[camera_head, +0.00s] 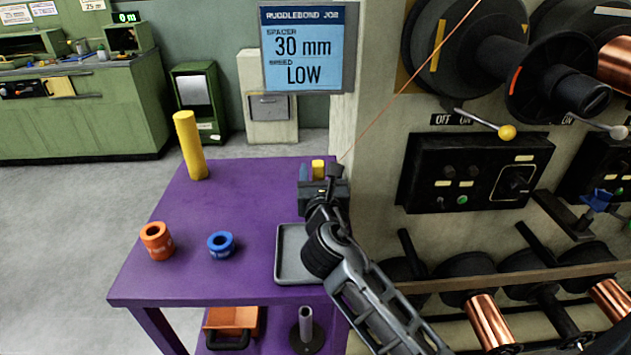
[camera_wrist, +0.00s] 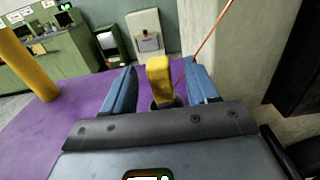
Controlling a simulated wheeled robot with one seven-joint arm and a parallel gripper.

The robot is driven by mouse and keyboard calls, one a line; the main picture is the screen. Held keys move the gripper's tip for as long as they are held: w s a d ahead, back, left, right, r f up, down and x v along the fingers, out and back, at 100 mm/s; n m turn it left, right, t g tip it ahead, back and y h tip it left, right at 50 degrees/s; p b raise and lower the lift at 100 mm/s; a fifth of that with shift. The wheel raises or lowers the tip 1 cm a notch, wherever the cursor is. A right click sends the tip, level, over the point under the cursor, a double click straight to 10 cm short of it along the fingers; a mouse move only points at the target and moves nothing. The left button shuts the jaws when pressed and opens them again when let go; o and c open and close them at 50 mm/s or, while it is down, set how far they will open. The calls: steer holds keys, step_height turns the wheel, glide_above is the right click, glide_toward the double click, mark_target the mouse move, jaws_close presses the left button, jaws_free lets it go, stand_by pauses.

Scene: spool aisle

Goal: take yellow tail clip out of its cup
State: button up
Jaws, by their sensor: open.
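The yellow tail clip (camera_wrist: 159,72) stands upright between the two blue fingers of my gripper (camera_wrist: 161,80) in the wrist view. The fingers are open, with a gap to the clip on each side. The clip's lower end meets a dark cup (camera_wrist: 167,102), mostly hidden behind my gripper's body. In the head view the clip (camera_head: 318,168) shows as a small yellow block at the purple table's right edge, by my gripper (camera_head: 316,173). The cup is hidden there by my gripper and arm.
The purple table (camera_head: 245,190) also holds a tall yellow cylinder (camera_head: 190,146), an orange ring (camera_head: 157,241), a blue ring (camera_head: 221,245) and a grey tray (camera_head: 292,273). A thin copper line (camera_head: 400,92) runs down near my gripper. A machine panel (camera_head: 475,172) stands to the right.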

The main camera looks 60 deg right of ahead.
mark_target(318, 162)
steer(key=shift+p+x, duration=0.3)
steer(key=shift+x, duration=2.1)
steer(key=shift+w+a, duration=0.1)
steer(key=shift+c, duration=0.3)
steer(key=c, duration=1)
steer(key=shift+r, duration=0.55)
steer(key=s+d+r+p, duration=0.1)
steer(key=s+r, duration=0.2)
steer(key=s+d+r+p, duration=0.1)
steer(key=s+r, duration=0.2)
steer(key=s, duration=0.1)
steer(key=s+d+r+p, duration=0.1)
steer(key=s+r+p, duration=0.1)
steer(key=s+r, duration=0.2)
steer(key=shift+s, duration=0.15)
steer(key=shift+f, duration=0.1)
